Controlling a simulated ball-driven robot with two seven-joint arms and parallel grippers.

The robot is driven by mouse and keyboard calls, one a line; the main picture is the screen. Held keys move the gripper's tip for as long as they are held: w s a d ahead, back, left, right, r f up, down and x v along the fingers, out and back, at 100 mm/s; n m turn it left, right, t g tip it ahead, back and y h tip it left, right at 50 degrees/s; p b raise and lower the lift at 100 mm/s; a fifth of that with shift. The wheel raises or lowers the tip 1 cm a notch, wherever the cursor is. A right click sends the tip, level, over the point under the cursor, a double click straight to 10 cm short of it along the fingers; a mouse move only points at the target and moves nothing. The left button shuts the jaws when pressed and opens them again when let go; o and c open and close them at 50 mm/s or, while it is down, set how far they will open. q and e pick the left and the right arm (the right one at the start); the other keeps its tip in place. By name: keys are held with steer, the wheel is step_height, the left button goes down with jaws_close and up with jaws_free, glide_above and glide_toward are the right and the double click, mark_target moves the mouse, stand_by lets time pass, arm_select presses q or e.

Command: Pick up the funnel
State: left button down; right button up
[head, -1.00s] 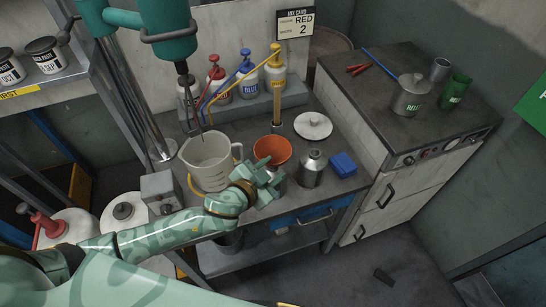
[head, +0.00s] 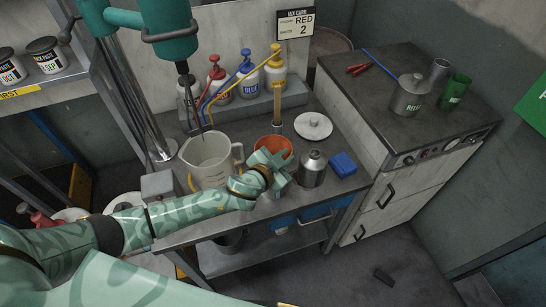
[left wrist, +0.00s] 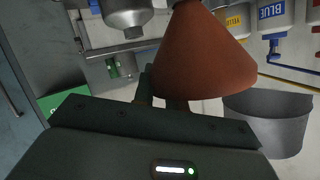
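The orange-red funnel (head: 273,145) is on the bench just right of the clear measuring jug (head: 208,158), its wide mouth up. My left gripper (head: 274,163) is at the funnel's near side and hides its lower part in the head view. In the left wrist view, where things appear upside down, the funnel's cone (left wrist: 204,55) is large and close. It partly covers the fingers (left wrist: 161,98) there. A narrow gap shows between them, and I see no clear grip on the funnel. My right gripper is not in view.
A metal bottle (head: 312,168) stands close right of the gripper, with a blue block (head: 343,164) beyond it. A white lid (head: 314,126) lies behind. Pump bottles (head: 246,80) line the rear shelf. The mixer's thin shaft hangs over the jug.

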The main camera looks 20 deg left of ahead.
arm_select(q)
steer(key=shift+r, duration=0.5)
step_height(320, 180, up, 3)
steer(key=shift+s+f+p, duration=0.1)
steer(key=shift+f+p, duration=0.1)
steer(key=shift+p, duration=0.35)
steer(key=s+a+r+p, duration=0.2)
steer(key=s+a+r, duration=0.1)
steer(key=s+r, duration=0.8)
steer(key=r+p, duration=0.1)
steer(key=p, duration=0.1)
steer(key=s+r+p, duration=0.1)
steer(key=r+p, duration=0.1)
steer(key=p, duration=0.1)
steer(key=s+r+p, duration=0.1)
steer(key=r+p, duration=0.1)
steer(key=shift+s+a+r+p, duration=0.15)
steer(key=shift+s+r+p, duration=0.05)
steer(key=shift+p, duration=0.1)
